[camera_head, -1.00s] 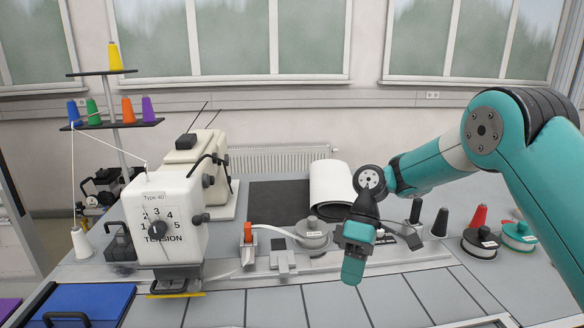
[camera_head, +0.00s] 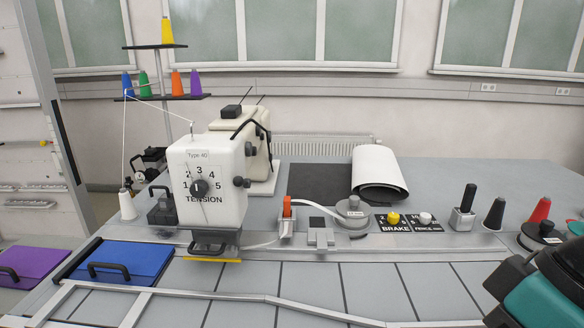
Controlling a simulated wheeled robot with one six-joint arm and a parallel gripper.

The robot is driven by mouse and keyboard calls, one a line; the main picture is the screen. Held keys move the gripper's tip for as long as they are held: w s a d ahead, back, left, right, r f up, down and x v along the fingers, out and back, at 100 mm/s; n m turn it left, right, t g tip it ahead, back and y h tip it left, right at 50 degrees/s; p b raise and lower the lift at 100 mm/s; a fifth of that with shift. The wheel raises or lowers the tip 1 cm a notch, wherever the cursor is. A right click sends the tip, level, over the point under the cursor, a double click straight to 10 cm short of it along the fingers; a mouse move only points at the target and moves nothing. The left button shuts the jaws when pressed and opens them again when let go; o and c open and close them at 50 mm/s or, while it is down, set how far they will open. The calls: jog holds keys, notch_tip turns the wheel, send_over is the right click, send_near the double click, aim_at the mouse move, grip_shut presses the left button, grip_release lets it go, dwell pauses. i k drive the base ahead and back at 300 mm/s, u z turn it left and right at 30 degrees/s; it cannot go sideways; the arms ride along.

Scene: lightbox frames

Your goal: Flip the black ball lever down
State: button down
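The white sewing machine (camera_head: 205,165) stands left of centre, marked "Type 40" and "TENSION". It has a black dial (camera_head: 199,188) on its front. Dark rounded knobs (camera_head: 241,182) stick out from its right side, and another dark knob sits higher up. I cannot tell for sure which of these is the black ball lever, nor whether it is up or down. Only a teal and black part of my arm shows at the lower right corner. My gripper is not visible there, and nothing of mine touches the machine.
A thread stand (camera_head: 166,97) with coloured cones rises behind the machine. An orange-topped device (camera_head: 287,210), a brake and fence panel (camera_head: 405,222) and a black-handled lever (camera_head: 462,212) line the table to the right. A blue folder (camera_head: 125,262) lies front left. The grey front tabletop is mostly clear.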

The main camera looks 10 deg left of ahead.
aim_at(238, 181)
jog(key=k, duration=0.65)
jog(key=u, duration=0.15)
jog(key=i, duration=1.1)
jog(key=u, duration=0.8)
